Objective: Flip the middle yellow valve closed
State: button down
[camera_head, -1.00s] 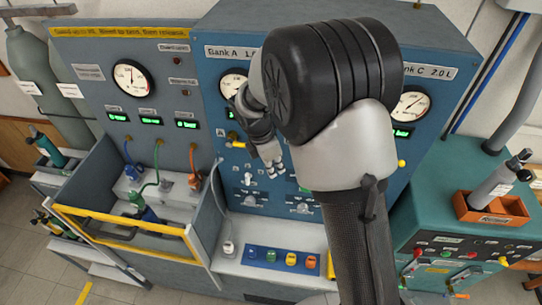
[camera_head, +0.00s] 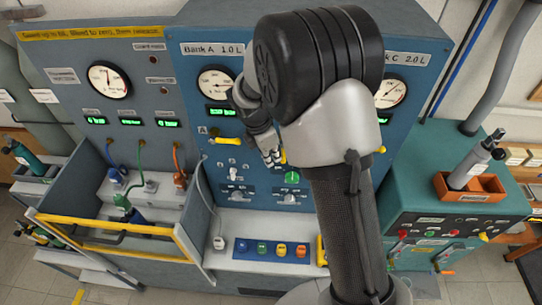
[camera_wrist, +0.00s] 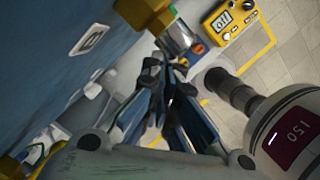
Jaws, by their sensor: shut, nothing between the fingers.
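The blue regulator panel (camera_head: 205,120) carries yellow valves in a row. The left yellow valve (camera_head: 228,141) under Bank A lies horizontal. A small yellow piece (camera_head: 283,156) shows just right of my fingers, where the middle valve sits; most of it is hidden by my arm and gripper, so its angle cannot be told. The right yellow valve (camera_head: 382,149) peeks out past my arm. My gripper (camera_head: 271,158) is shut and empty, in front of the panel beside that yellow piece; contact cannot be told. In the wrist view my fingers (camera_wrist: 165,98) are together, with a yellow part (camera_wrist: 150,12) above them.
Below are a green knob (camera_head: 292,177) and a shelf with a blue strip of coloured fittings (camera_head: 263,249). A yellow meter (camera_wrist: 228,17) shows in the wrist view. A yellow-railed bin (camera_head: 105,224) stands left, a teal cabinet (camera_head: 440,200) right.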

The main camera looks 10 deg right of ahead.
jog(key=shift+s+d+f, duration=0.1)
jog(key=shift+d+f, duration=0.1)
dwell(0.4)
jog(key=shift+h, duration=0.3)
jog(key=d+g+h, duration=0.1)
jog(key=h, duration=0.1)
jog(key=s+d+h, duration=0.1)
jog(key=d+h, duration=0.1)
jog(key=h, duration=0.1)
jog(key=d+g+h, duration=0.1)
jog(key=h, duration=0.2)
jog(key=shift+s+d+f+n+g, duration=0.2)
jog(key=shift+f+n+g, duration=0.1)
jog(key=shift+f, duration=0.1)
dwell(0.3)
jog(key=shift+r, duration=0.1)
dwell(1.3)
